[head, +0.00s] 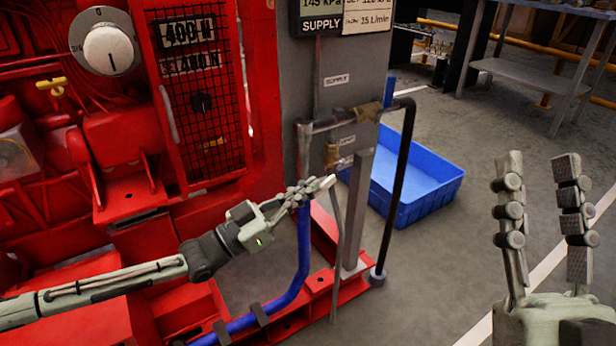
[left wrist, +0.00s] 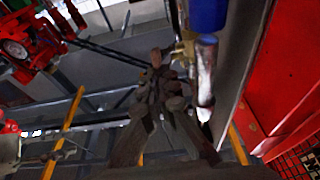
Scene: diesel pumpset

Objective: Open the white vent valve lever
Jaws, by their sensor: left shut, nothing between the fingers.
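A small white piece that looks like the vent valve lever (head: 327,184) shows at the tip of my left gripper (head: 304,193), in front of the grey supply panel. The gripper partly hides it, and I cannot tell whether they touch. In the left wrist view my left gripper (left wrist: 158,62) has its fingers together and empty, beside a pale upright part (left wrist: 205,75) below a blue hose end (left wrist: 208,12); whether this part is the lever is unclear. My right gripper (head: 540,172) is open and empty at the right, over the floor.
A blue hose (head: 302,250) runs down below the left gripper to the red base frame (head: 322,290). A dark pipe (head: 396,190) stands to the right. A blue crate (head: 425,205) lies on the floor behind. The red pumpset (head: 130,140) fills the left.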

